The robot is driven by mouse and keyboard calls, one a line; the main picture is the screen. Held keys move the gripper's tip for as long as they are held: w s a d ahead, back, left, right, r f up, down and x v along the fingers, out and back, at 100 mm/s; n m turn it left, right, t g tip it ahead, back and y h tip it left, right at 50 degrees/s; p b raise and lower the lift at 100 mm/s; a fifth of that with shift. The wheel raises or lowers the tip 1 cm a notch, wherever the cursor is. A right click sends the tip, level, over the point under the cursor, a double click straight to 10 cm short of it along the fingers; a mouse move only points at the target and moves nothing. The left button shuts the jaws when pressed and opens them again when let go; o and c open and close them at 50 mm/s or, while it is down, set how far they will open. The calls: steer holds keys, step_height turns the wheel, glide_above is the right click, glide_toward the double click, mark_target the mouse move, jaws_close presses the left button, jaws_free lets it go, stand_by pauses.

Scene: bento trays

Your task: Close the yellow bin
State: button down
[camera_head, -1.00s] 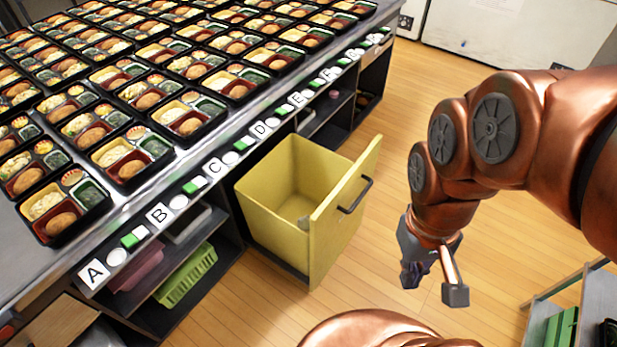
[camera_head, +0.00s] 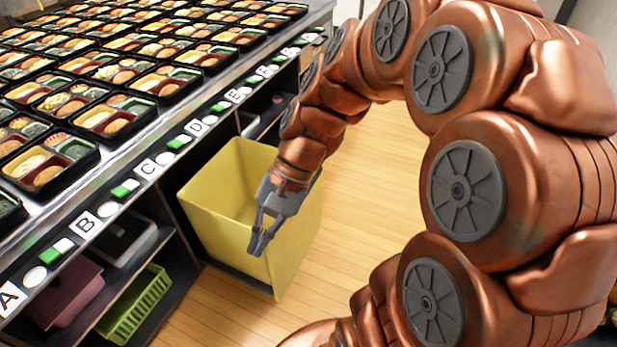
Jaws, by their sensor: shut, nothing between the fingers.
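The yellow bin (camera_head: 215,205) stands pulled out from under the counter, below the labels C and D. Its inside is visible from above. Its front panel (camera_head: 295,245) faces right, toward the open floor. My gripper (camera_head: 258,243) hangs in front of the bin in the picture, pointing down near the front panel's upper edge. Its fingers are shut and empty. The panel's handle is hidden behind my arm. I cannot tell whether the gripper touches the bin.
Wooden floor (camera_head: 375,180) lies clear to the right of the bin.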

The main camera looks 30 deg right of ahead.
steer(key=w+d+f+m+t+y+b, duration=0.35)
steer(key=w+d+f+m+b, duration=0.2)
steer(key=w+d, duration=0.2)
steer(key=w+d+f+m+t+y+b, duration=0.2)
steer(key=w+d+f+m+t+b, duration=0.35)
steer(key=w+d+b, duration=0.2)
steer(key=d+f+m+t+h+b, duration=0.25)
steer(key=d+m+t+b, duration=0.2)
steer(key=d, duration=0.65)
steer(key=d+f+m+t+h+b, duration=0.1)
steer(key=d+f+m+t+b, duration=0.4)
steer(key=d, duration=0.6)
steer(key=r+g+b, duration=0.1)
steer(key=g+b, duration=0.1)
glide_above(315, 179)
steer(key=shift+m, duration=0.35)
steer(key=shift+b+x, duration=0.45)
steer(key=shift+x, duration=0.35)
steer(key=shift+r, duration=0.2)
